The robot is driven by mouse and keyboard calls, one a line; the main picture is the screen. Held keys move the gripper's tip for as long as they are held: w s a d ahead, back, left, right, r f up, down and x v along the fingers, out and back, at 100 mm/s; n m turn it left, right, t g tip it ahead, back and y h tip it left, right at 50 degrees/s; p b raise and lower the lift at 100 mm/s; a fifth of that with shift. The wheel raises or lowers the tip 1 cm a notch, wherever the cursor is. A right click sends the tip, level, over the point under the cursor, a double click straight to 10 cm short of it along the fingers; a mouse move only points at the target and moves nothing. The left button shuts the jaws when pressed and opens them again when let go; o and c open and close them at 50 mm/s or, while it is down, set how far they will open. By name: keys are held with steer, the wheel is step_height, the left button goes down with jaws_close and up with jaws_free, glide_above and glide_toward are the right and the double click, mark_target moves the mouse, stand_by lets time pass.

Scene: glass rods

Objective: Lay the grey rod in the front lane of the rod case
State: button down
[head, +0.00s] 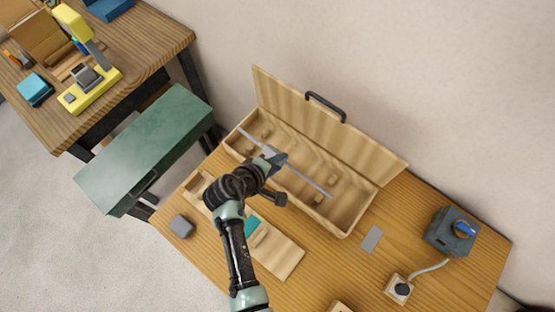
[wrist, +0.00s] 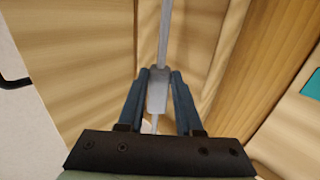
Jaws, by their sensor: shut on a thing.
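The grey rod (head: 311,180) is thin and long, with a thicker middle part. My gripper (head: 274,160) is shut on that middle part; in the wrist view the two fingers (wrist: 158,95) flank the rod (wrist: 164,32). The wooden rod case (head: 345,222) stands open on the table with its lid raised at the back. The rod lies over the case's opening, running along its length. The case's inside wood shows around the fingers in the wrist view. I cannot tell whether the rod touches the case floor, and my arm hides part of the front wall.
A wooden board with a teal patch (head: 278,252) lies in front of the case. A small grey block (head: 181,227) is at the left, a flat grey plate (head: 371,238) to the right. A dark box with a blue knob (head: 452,232) stands far right. The raised lid (head: 340,135) bounds the back.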

step_height(320, 180, down, 6)
steer(key=b, duration=0.4)
steer(key=shift+r+b, duration=0.1)
steer(key=shift+b, duration=0.3)
steer(key=shift+s+f, duration=0.3)
steer(key=shift+r+p, duration=0.5)
steer(key=shift+w+r, duration=0.15)
steer(key=shift+w, duration=0.1)
steer(key=shift+f+b, duration=0.35)
steer(key=shift+b, duration=0.05)
